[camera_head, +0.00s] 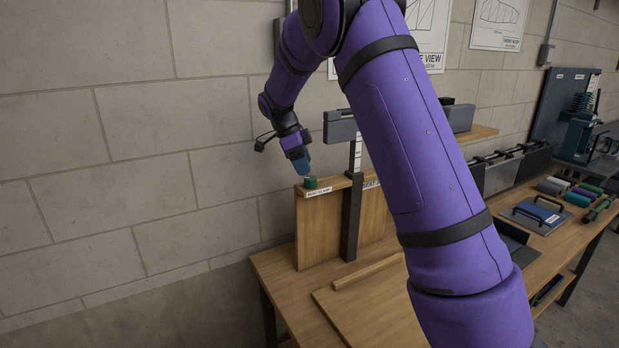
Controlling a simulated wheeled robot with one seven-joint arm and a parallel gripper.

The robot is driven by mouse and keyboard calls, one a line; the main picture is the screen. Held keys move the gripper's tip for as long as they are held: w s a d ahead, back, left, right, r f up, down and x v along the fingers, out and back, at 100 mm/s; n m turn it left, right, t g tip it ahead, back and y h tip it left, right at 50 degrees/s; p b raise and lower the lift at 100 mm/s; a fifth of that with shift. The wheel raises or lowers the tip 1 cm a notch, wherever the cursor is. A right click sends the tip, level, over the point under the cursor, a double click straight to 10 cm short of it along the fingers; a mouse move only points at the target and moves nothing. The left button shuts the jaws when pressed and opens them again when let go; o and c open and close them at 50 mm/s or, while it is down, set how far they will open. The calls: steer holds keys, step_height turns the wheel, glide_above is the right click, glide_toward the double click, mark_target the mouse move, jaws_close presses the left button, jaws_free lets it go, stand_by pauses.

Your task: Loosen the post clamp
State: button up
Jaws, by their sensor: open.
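A dark upright post (351,222) stands on the bench in front of a wooden board. A grey block (340,127) sits at its top, above a white scale strip; I cannot tell which part is the post clamp. My gripper (302,163), with blue fingers, is open and points down at the left of the post. It is just above a small green cylinder (310,182) on the board's top ledge. I cannot tell whether the fingers touch the cylinder.
The wooden board (318,228) bears labels on its top edge. The wooden bench (275,275) extends right, partly hidden by my arm. A block wall is close behind.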

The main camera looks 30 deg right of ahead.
mark_target(310, 178)
steer(key=shift+x, duration=2.35)
steer(key=shift+r, duration=0.1)
steer(key=c, duration=0.9)
